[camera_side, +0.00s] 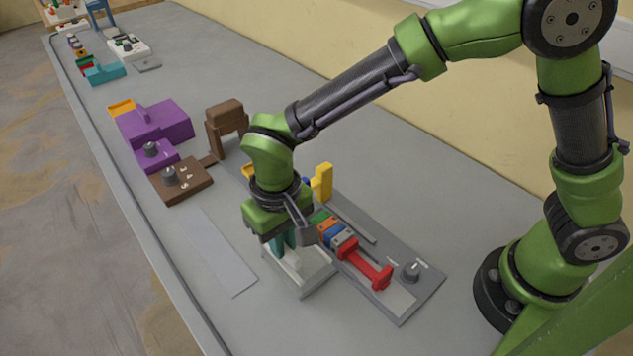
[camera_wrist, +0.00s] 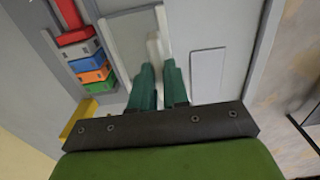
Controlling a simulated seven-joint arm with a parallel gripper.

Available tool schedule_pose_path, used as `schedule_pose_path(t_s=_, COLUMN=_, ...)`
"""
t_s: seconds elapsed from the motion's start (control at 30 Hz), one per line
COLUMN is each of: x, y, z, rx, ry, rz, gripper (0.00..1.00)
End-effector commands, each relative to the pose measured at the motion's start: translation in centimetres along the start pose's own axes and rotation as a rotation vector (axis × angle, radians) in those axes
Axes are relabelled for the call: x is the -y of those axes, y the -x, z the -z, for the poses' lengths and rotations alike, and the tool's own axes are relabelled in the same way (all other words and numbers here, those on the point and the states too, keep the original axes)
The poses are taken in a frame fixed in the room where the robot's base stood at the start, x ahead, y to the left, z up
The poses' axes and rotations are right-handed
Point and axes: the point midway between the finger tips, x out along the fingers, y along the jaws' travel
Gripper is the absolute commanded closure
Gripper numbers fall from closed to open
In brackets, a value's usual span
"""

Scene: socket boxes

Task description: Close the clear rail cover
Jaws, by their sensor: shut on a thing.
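The clear rail cover (camera_side: 312,283) is a pale, see-through piece beside the rail's row of coloured blocks (camera_side: 338,236), on its near left side. The blocks lie uncovered. In the wrist view, the cover (camera_wrist: 122,36) is a pale panel with a whitish upright handle (camera_wrist: 153,46). My gripper (camera_side: 289,246) is low over the cover, and its teal fingers are partly hidden by the wrist in the side view. In the wrist view, my gripper (camera_wrist: 159,78) has a finger on either side of the handle and is shut on it.
A red piece (camera_side: 364,263) and a dark knob (camera_side: 411,270) lie at the rail plate's near end. A yellow block (camera_side: 322,182) stands behind my wrist. Brown (camera_side: 181,181) and purple (camera_side: 155,122) boxes stand to the left. A flat pale plate (camera_side: 215,250) lies on open table.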

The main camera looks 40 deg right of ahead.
Motion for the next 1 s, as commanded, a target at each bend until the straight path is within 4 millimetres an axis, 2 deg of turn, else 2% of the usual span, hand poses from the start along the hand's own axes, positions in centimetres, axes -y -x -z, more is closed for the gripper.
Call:
schedule_pose_path(t_s=0.07, x=-0.8, y=0.1, z=0.1, rx=-0.001, ry=-0.003, rz=0.000, gripper=1.00)
schedule_pose_path(t_s=0.3, x=-6.3, y=0.2, z=0.2, rx=-0.002, ry=-0.008, rz=0.000, gripper=1.00)
schedule_pose_path(t_s=0.4, x=-8.0, y=0.1, z=0.1, rx=-0.002, ry=-0.006, rz=0.000, gripper=1.00)
schedule_pose_path(t_s=0.53, x=-8.9, y=0.1, z=0.1, rx=-0.003, ry=-0.002, rz=0.000, gripper=1.00)
schedule_pose_path(t_s=0.8, x=-9.3, y=0.1, z=0.1, rx=-0.001, ry=-0.002, rz=-0.005, gripper=1.00)
schedule_pose_path(t_s=0.83, x=-9.3, y=0.1, z=0.1, rx=-0.001, ry=-0.003, rz=-0.006, gripper=0.82)
schedule_pose_path(t_s=1.0, x=-9.2, y=0.1, z=0.1, rx=-0.001, ry=-0.003, rz=-0.004, gripper=0.60)
